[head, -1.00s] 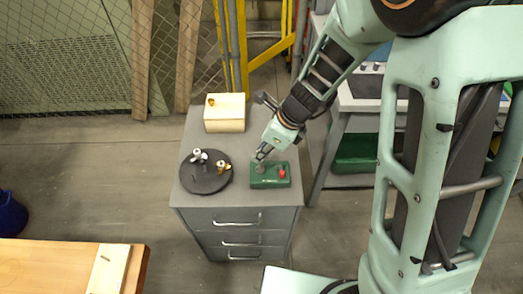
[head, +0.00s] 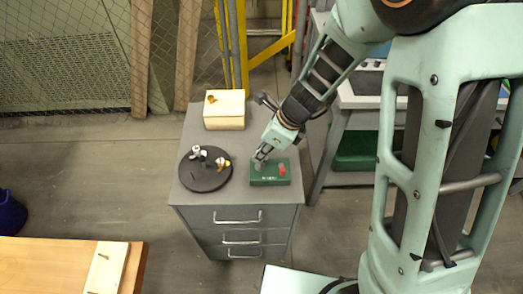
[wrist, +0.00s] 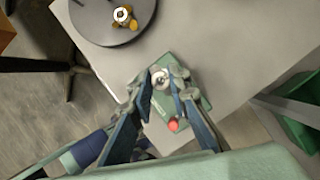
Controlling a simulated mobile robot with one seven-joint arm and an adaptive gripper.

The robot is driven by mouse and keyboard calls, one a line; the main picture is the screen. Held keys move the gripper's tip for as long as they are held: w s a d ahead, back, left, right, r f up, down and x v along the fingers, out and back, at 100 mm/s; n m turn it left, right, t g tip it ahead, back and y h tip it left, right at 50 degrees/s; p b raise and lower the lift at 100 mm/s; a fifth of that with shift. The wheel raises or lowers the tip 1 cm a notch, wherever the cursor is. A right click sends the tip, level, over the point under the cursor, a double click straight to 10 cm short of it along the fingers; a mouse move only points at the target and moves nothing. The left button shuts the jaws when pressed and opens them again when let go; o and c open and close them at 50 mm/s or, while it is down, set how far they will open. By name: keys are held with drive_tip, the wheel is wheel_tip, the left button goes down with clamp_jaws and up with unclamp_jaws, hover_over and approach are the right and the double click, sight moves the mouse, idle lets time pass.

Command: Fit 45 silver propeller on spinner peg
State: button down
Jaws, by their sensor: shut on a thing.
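My gripper (head: 262,156) points down at the left part of a green box (head: 270,180) on the grey cabinet. In the wrist view its fingers (wrist: 165,76) are shut on a round silver knob (wrist: 160,80) on that box. A round black disc (head: 204,183) lies left of the box. Small silver or white parts (head: 196,150) stand at its back, and brass-coloured parts (head: 222,163) at its right. They are too small for me to tell which is the propeller or the spinner peg.
The green box has a red button (head: 282,170) at its right. A pale wooden block (head: 224,112) with a small brass piece (head: 211,99) on it stands at the cabinet's back. The grey cabinet top (head: 258,206) is bare along the front.

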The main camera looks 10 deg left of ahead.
sight(262, 167)
drive_tip(key=shift+f, duration=0.15)
drive_tip(key=shift+f+b, duration=0.45)
drive_tip(key=shift+f, duration=0.05)
drive_tip(key=shift+f, duration=0.1)
drive_tip(key=shift+f+b, duration=0.55)
drive_tip(key=shift+f, duration=0.05)
drive_tip(key=shift+f, duration=0.2)
idle(0.4)
drive_tip(key=shift+f+b, duration=0.25)
drive_tip(key=shift+b, duration=0.05)
drive_tip(key=c, duration=1.8)
unclamp_jaws()
drive_tip(key=shift+o, duration=0.2)
